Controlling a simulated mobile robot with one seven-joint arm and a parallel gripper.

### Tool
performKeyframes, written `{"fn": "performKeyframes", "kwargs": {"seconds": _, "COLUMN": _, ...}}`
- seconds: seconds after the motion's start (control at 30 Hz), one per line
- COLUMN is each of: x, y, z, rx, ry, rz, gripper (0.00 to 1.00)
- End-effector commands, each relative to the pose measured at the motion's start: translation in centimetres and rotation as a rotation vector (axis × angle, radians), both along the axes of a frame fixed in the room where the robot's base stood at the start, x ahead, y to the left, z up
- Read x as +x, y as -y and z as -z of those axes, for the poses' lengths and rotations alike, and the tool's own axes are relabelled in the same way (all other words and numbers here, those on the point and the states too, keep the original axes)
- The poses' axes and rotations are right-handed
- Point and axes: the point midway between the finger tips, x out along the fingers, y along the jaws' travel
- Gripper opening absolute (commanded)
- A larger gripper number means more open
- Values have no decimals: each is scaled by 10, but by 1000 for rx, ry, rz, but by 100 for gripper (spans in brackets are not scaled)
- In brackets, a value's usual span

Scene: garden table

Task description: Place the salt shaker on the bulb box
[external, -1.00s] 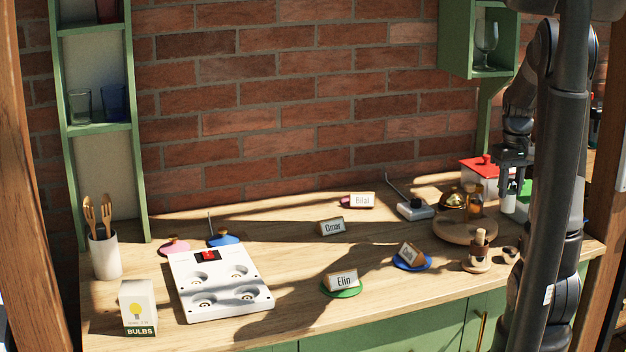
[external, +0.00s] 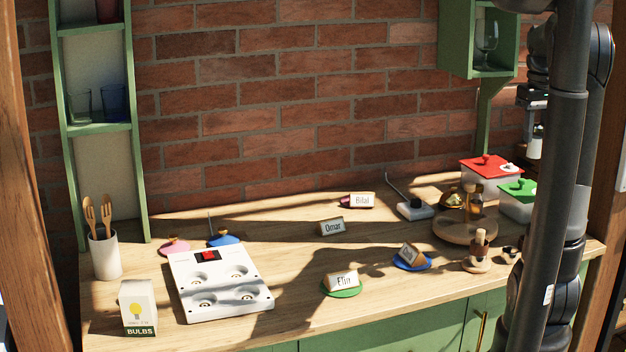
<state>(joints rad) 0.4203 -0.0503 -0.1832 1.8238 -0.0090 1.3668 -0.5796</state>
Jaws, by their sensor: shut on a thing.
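The bulb box (external: 138,300), a cream carton with a yellow bulb picture and a green "BULBS" band, stands upright at the table's front left. My gripper (external: 535,126) is at the right, raised above the red-lidded container and partly hidden behind my own arm. It is shut on the salt shaker (external: 535,147), a small pale bottle that hangs upright below the fingers, clear of the table. The gripper is far to the right of the bulb box.
A white hob (external: 222,285) lies right of the box, and a utensil cup (external: 105,255) stands behind it. Name cards, including Elin (external: 342,281), dot the middle. A round wooden stand (external: 465,229) and lidded containers (external: 491,172) are at right. The green shelf (external: 483,72) hangs above.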

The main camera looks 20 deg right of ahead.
Motion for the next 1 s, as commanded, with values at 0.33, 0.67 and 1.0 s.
{"fn": "performKeyframes", "kwargs": {"seconds": 0.33, "x": 56, "y": -36, "z": -20, "rx": -10, "ry": -6, "rz": -119, "gripper": 8}}
{"fn": "performKeyframes", "kwargs": {"seconds": 0.67, "x": 151, "y": -138, "z": -34, "rx": -27, "ry": -10, "rz": -356, "gripper": 8}}
{"fn": "performKeyframes", "kwargs": {"seconds": 1.0, "x": 219, "y": -298, "z": -40, "rx": -37, "ry": -7, "rz": -630, "gripper": 8}}
